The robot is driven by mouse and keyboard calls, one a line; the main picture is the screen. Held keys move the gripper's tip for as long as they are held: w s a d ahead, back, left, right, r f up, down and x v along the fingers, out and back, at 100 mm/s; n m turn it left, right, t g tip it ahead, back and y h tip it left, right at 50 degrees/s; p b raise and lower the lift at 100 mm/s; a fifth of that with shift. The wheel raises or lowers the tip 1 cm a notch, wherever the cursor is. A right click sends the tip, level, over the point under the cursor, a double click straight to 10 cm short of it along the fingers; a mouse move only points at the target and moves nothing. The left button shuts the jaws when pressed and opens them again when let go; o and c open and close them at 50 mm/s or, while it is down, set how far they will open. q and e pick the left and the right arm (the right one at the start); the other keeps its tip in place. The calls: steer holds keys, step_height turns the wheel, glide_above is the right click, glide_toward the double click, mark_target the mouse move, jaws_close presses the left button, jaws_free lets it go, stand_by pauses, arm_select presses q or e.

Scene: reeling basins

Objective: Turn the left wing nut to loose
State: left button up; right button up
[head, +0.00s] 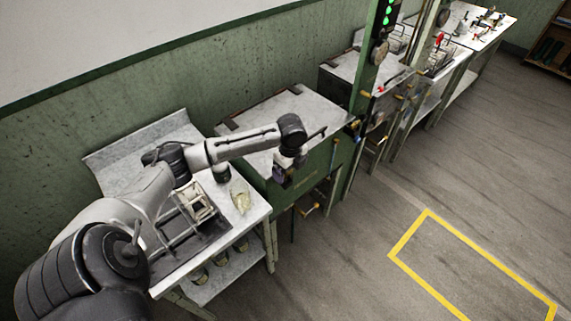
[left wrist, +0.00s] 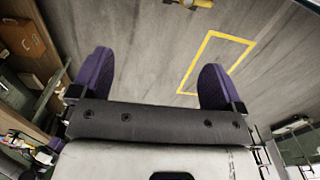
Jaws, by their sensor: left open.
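My left gripper (head: 290,172) is in front of the near green basin cabinet (head: 318,160), by its left front corner. In the left wrist view its two purple fingers (left wrist: 155,80) are spread wide with nothing between them. I cannot make out a wing nut in either view; the fittings on the cabinet front are small and partly behind my gripper. My right gripper is not in view.
A side table (head: 262,212) with a wooden frame and a yellowish bundle (head: 240,197) stands left of the cabinet. Floor around the yellow outline (head: 408,233) is clear.

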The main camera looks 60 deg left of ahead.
arm_select(q)
steer(key=w+a+r, duration=0.1)
steer(key=a+r, duration=0.4)
step_height(320, 180, down, 13)
steer(key=shift+d+r, duration=0.1)
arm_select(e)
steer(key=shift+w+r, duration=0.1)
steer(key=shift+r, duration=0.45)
